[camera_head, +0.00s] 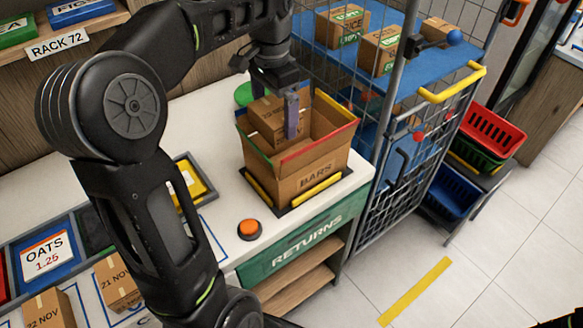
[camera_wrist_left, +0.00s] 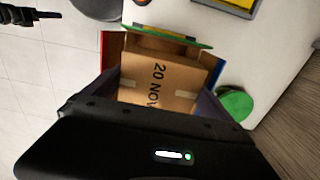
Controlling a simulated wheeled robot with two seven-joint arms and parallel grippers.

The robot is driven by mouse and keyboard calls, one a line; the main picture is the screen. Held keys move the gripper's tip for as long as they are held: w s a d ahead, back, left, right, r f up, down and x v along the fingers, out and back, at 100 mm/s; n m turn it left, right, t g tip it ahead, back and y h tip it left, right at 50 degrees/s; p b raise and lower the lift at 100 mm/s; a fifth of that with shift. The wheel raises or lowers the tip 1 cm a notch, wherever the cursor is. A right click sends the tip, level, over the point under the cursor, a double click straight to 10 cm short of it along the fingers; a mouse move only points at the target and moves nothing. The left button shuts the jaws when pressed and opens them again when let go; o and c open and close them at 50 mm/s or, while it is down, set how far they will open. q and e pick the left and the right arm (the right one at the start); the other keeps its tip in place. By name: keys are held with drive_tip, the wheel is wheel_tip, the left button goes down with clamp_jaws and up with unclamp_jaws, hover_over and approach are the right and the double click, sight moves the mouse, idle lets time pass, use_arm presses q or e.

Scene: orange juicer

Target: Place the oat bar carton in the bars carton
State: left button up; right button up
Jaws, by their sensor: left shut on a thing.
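The bars carton (camera_head: 312,177) is an open brown box marked BARS, with coloured rim edges, at the counter's right end. My left gripper (camera_head: 291,115) is over its opening, shut on a small brown oat bar carton (camera_head: 266,118). In the left wrist view that carton (camera_wrist_left: 157,84) shows "20 NOV" and sits between the fingers, with the open box behind it. Its lower part is hidden by the box wall in the head view; I cannot tell whether it touches the bottom. A dark shape at the wrist view's top left looks like my right gripper (camera_wrist_left: 38,14); its jaws are unclear.
Two more cartons, 21 NOV (camera_head: 118,284) and 22 NOV (camera_head: 48,310), stand by the OATS label (camera_head: 46,250). An orange button (camera_head: 249,229) is in front of the box. A wire cage trolley (camera_head: 400,170) stands close on the right.

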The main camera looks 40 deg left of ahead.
use_arm(q)
wheel_tip(320, 180, down, 13)
drive_tip(key=b, duration=0.7)
drive_tip(key=shift+f+b, duration=0.15)
drive_tip(key=shift+b, duration=0.2)
drive_tip(key=shift+f, duration=0.1)
wheel_tip(320, 180, down, 4)
drive_tip(key=shift+f, duration=0.2)
